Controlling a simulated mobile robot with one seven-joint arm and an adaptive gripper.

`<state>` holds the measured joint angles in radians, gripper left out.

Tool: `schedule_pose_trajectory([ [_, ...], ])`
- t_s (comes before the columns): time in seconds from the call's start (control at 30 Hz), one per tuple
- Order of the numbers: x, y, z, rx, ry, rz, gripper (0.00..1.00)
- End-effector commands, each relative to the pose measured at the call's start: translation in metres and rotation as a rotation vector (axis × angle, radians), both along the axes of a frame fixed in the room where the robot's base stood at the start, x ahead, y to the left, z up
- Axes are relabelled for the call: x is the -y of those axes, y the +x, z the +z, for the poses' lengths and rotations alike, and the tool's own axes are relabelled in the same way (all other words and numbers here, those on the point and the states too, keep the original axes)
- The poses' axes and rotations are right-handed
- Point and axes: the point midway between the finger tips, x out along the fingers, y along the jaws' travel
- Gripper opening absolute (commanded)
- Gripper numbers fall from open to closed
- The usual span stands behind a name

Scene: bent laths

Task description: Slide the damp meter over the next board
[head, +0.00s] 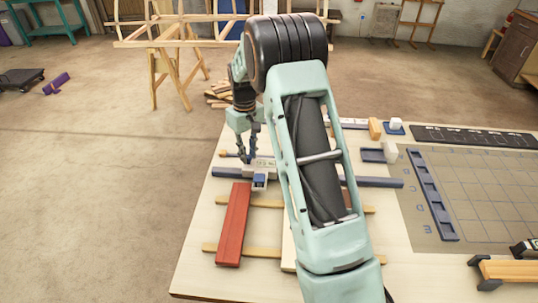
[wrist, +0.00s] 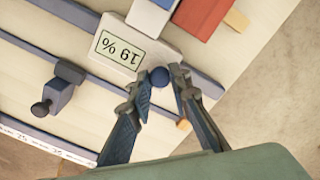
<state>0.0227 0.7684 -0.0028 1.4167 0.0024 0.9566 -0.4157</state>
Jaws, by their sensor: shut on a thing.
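The damp meter (wrist: 140,45) is a pale block. Its display reads 19 %, upside down in the wrist view. A round blue knob (wrist: 160,77) stands on its edge. My gripper (wrist: 163,80) is shut on this knob, one finger on each side. In the head view my gripper (head: 248,158) reaches down to the meter (head: 264,163) at the blue rail, just beyond the far end of the red board (head: 233,225). The red board also shows in the wrist view (wrist: 203,14). A pale board (head: 288,247) lies right of it, mostly hidden by my arm.
The boards lie across two wooden battens (head: 262,203). Long blue rails (head: 378,182) run across the table. A blue slider with a knob (wrist: 58,88) lies near a numbered strip (wrist: 40,142). A grey gridded mat (head: 485,190) covers the table's right side.

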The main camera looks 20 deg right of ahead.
Motion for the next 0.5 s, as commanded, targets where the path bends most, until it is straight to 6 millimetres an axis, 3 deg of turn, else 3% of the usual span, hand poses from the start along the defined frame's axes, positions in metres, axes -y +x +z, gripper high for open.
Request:
schedule_pose_trajectory([
  [0.03,-0.013,0.005,0.0,0.002,0.001,0.005,0.0],
  [0.2,-0.039,0.016,0.0,0.002,0.001,0.003,0.0],
  [0.5,-0.054,0.023,0.001,0.002,0.001,-0.001,0.0],
])
